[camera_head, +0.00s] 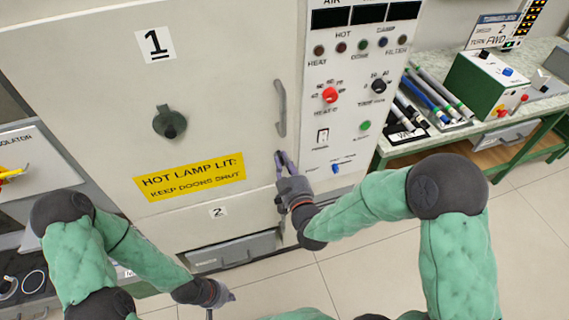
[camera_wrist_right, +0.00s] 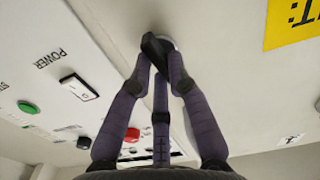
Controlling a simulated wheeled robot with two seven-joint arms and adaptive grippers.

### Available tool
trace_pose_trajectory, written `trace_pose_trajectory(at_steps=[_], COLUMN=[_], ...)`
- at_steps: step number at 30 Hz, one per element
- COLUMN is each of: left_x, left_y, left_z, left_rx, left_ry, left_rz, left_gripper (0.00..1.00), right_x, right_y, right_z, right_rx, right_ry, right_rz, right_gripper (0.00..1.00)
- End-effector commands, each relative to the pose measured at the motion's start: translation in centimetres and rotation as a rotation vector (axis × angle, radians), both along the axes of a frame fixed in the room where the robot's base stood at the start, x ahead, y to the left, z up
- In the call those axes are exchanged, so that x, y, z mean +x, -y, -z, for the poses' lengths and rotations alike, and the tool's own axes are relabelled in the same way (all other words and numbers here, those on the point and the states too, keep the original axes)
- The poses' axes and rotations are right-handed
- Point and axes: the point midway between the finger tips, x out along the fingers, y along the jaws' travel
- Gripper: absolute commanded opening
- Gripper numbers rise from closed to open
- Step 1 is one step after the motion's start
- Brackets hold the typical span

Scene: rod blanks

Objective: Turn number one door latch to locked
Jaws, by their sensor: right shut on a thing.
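The number one door (camera_head: 80,80) is a cream panel marked with a "1" sign (camera_head: 155,45); it looks closed. Its latch (camera_head: 280,157) is a small dark lever at the door's right edge, mostly covered by my right gripper. My right gripper (camera_head: 284,165) is shut on the latch. In the right wrist view, the fingertips meet on the black latch lever (camera_wrist_right: 153,45) against the pale panel. Whether the latch reads locked is not legible. My left gripper (camera_head: 221,304) hangs low at the front, away from the door, with its fingers apart and empty.
A grey pull handle (camera_head: 280,108) stands just above the latch. A control panel (camera_head: 345,70) with knobs and a power switch (camera_head: 322,136) is close on the right. Door two's label (camera_head: 218,212) is below. A green bench (camera_head: 440,130) with rods stands at right.

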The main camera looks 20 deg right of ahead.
Motion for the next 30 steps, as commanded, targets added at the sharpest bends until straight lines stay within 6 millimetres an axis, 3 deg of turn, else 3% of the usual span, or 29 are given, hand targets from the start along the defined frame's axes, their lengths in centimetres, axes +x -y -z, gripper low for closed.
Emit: trace_pose_trajectory(at_steps=[30], left_x=[0.0], left_y=[0.0], left_z=[2.8], left_rx=[0.0], left_ry=[0.0], left_rz=[0.0], left_gripper=[0.0], right_x=[0.0], right_y=[-0.6], right_z=[0.0], right_rx=[-0.95], right_ry=[0.034], right_rz=[0.0], right_gripper=[0.0])
